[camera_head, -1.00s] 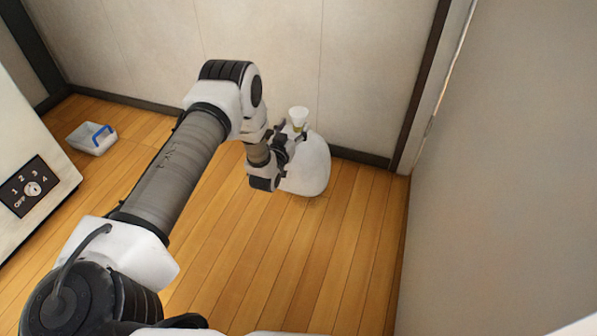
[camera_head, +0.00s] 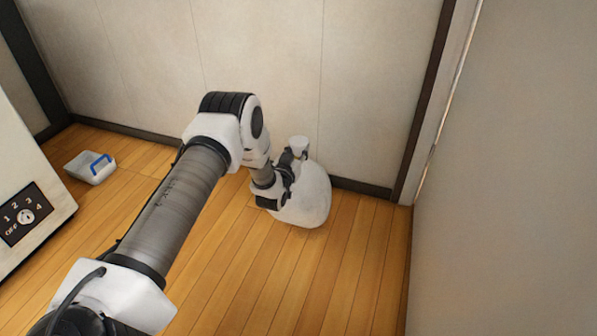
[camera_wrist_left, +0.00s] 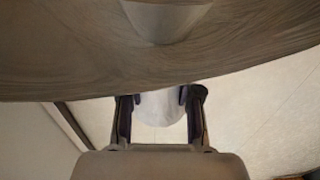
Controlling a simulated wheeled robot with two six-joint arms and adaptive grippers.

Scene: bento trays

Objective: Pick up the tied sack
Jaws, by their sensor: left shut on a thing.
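The tied sack (camera_head: 307,200) is white and rounded, with a narrow neck flaring at the top (camera_head: 299,142). It is upright near the back wall; whether its base touches the floor is hard to tell. My left gripper (camera_head: 296,158) is shut on the sack's neck, just below the flare. In the left wrist view, a pale part of the sack (camera_wrist_left: 162,107) shows between the two dark fingers (camera_wrist_left: 160,110). The arm hides the sack's left side in the head view. My right gripper is out of view.
A baseboard and wall (camera_head: 270,70) stand close behind the sack. A grey panel (camera_head: 510,180) rises at the right. A white box with a blue handle (camera_head: 92,168) sits at the far left, near a white unit with a dial (camera_head: 25,216). Wooden floor in front is clear.

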